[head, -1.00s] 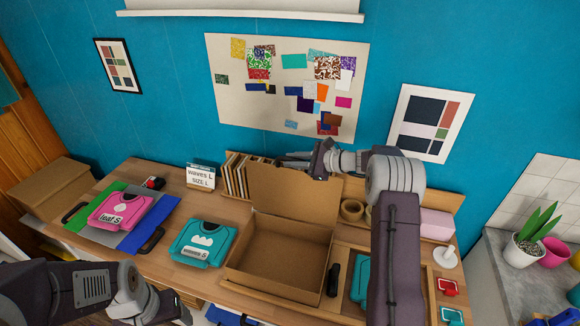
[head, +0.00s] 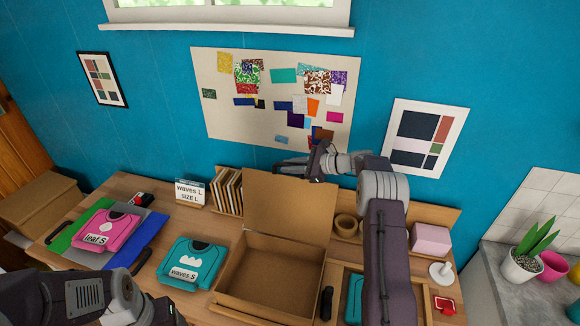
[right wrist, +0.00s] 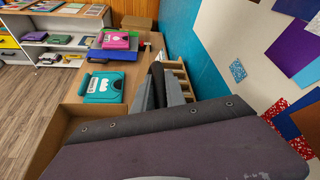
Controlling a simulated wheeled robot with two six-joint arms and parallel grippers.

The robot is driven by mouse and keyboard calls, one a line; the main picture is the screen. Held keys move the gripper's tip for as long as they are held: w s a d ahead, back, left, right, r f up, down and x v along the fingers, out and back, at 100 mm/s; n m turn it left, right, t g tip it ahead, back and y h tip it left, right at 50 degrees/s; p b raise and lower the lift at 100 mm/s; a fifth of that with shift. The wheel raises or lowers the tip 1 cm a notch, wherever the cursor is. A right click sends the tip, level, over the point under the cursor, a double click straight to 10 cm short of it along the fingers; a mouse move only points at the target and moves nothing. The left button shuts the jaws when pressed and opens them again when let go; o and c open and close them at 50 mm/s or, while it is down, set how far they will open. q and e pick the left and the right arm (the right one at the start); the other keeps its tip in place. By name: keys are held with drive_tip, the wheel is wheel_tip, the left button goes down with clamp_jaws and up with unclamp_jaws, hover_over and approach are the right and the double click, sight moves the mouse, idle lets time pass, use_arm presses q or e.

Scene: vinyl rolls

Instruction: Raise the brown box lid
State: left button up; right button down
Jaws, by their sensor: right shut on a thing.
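The brown box (head: 268,290) stands open on the wooden table, its inside empty. Its lid (head: 288,208) stands steeply up from the back edge, leaning back towards the wall. My right gripper (head: 312,163) is at the lid's top right edge and is shut on it. In the right wrist view the dark fingers (right wrist: 166,88) show, but the pinched edge is hidden. Part of the brown box wall (right wrist: 55,128) shows at the lower left there. My left gripper (head: 170,312) is low at the left, partly cut off by the frame; its jaws cannot be made out.
A teal waves S case (head: 190,262) lies left of the box, and a pink leaf S case (head: 104,230) further left. A waves L sign (head: 188,192) and a rack of upright boards (head: 228,190) stand behind. Tape rolls (head: 346,224) and a pink block (head: 431,239) sit at right.

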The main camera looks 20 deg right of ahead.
drive_tip(key=shift+s+f, duration=0.1)
drive_tip(key=shift+f, duration=0.2)
drive_tip(key=c, duration=1.4)
unclamp_jaws()
drive_tip(key=shift+c, duration=0.2)
drive_tip(key=shift+o, duration=0.4)
drive_tip(key=shift+w, duration=0.2)
drive_tip(key=b+v, duration=0.3)
drive_tip(key=v, duration=0.6)
drive_tip(key=shift+d, duration=0.15)
